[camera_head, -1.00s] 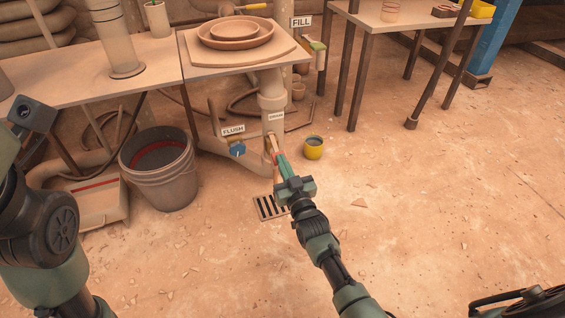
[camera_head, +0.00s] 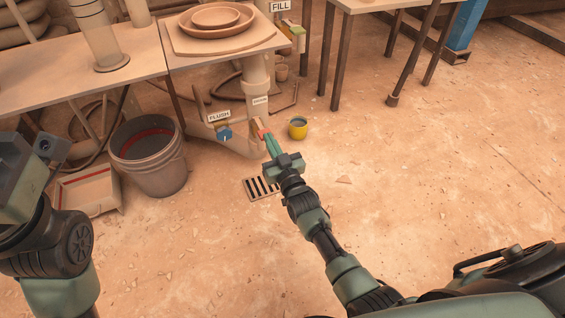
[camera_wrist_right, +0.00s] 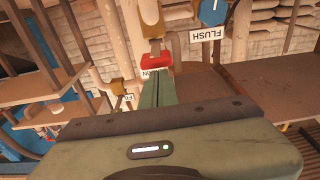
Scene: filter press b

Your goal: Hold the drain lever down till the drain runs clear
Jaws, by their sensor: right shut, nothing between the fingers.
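The drain lever, with a red end (camera_head: 262,134), sticks out low on the standpipe under a small white label (camera_head: 260,100). My right gripper (camera_head: 269,144) has its green fingers together at the red end; nothing is between them. In the right wrist view the red end (camera_wrist_right: 156,64) lies just beyond the fingertips (camera_wrist_right: 157,80); I cannot tell whether they touch. The floor drain grate (camera_head: 261,188) lies below, left of my right wrist. No flow of water can be made out. My left arm is at the left edge; its fingers do not show.
A blue valve (camera_head: 224,132) under the FLUSH label (camera_head: 219,116) sits left of the lever. A yellow cup (camera_head: 298,131) stands to its right. A grey bucket (camera_head: 150,175) and a shallow tray (camera_head: 88,190) stand left. The floor at right is clear.

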